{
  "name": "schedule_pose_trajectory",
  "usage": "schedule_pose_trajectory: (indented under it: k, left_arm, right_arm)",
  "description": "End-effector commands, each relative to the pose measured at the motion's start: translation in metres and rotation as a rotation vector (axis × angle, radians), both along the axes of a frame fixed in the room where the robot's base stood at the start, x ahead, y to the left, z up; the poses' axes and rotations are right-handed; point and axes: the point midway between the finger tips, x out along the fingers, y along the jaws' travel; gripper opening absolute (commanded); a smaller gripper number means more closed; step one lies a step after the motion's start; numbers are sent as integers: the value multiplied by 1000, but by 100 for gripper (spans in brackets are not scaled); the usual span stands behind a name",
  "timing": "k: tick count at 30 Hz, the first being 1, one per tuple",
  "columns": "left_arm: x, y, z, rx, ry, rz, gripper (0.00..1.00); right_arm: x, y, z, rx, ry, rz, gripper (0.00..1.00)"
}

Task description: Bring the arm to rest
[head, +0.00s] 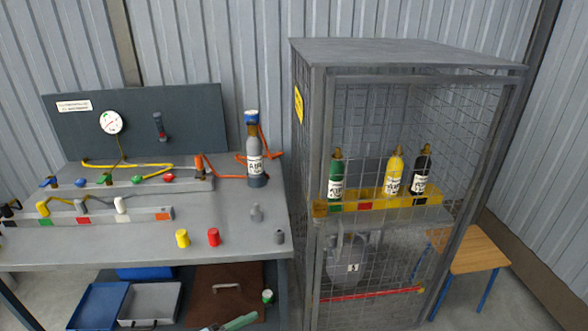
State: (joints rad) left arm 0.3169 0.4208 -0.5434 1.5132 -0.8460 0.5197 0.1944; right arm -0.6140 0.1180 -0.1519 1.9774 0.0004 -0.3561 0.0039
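Neither of my grippers shows in the head view, and I see no part of my arms that I can be sure of. The grey workbench (130,240) fills the left half of the view. An upright grey bottle with a blue top and a white label (254,155) stands at its back right, with an orange hose beside it. Two rails on the bench, the rear rail (190,184) and the front rail (145,214), carry coloured fittings. A yellow cap (182,238), a red cap (214,237) and small grey pieces (256,213) stand near the front.
A wire-mesh cage (470,130) stands right of the bench, holding a green bottle (336,178), a yellow bottle (393,172) and a black bottle (422,171). A wooden stool (468,247) stands at right. Below the bench are a blue tray (97,306) and a brown case (228,290).

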Motion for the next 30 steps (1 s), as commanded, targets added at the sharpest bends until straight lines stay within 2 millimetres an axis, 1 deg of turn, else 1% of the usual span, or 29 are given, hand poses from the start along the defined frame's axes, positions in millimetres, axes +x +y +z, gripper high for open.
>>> schedule_pose_trajectory:
  k: [1,5,8,11,14,16,17,18,21,24,25,27,30]
  left_arm:
    - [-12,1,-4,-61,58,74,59]
    - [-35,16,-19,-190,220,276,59]
    - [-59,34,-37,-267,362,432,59]
    - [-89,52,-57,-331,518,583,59]
    - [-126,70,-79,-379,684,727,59]
    - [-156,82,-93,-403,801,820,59]
    - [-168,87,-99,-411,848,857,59]
    - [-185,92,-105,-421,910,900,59]
    - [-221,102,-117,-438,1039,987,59]
    - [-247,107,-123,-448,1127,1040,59]
    - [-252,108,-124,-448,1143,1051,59]
    - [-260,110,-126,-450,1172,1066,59]
    - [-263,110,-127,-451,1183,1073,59]
  right_arm:
    - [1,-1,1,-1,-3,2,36]
    - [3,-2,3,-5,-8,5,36]
    - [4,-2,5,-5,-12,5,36]
    - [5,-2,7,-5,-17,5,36]
    - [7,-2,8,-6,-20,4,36]
    - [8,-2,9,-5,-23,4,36]
    - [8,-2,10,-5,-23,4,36]
    - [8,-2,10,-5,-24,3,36]
    - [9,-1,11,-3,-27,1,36]
    - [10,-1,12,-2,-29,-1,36]
    - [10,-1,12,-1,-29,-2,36]
    - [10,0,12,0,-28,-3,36]
    - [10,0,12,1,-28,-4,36]
